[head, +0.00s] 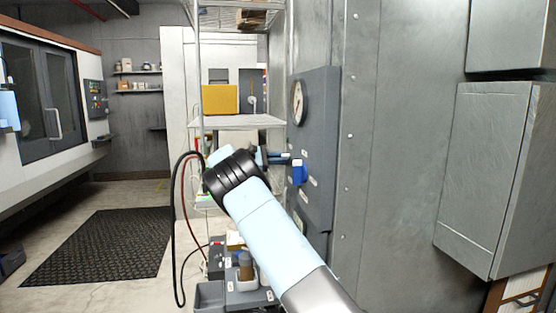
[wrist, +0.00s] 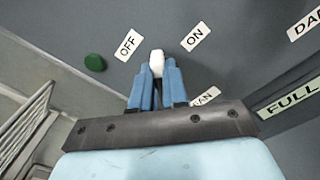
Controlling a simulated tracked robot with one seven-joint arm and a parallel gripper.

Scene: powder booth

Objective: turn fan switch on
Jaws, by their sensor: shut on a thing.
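The fan switch shows as a white lever tip (wrist: 157,62) in the wrist view, on a grey panel (wrist: 235,50). It stands between the OFF label (wrist: 128,45) and the ON label (wrist: 195,36), somewhat nearer OFF. A partly covered label ending in "AN" (wrist: 206,96) is below right. My gripper (wrist: 156,73) has its blue fingers closed around the lever, hiding its base. In the head view my gripper (head: 284,160) reaches the panel (head: 318,130) from the left; the white lever cannot be made out there.
A green button (wrist: 95,62) is left of OFF. A "FULL" label (wrist: 291,97) is at right. In the head view a round gauge (head: 298,102) is above my gripper and a blue part (head: 299,172) is close beside it.

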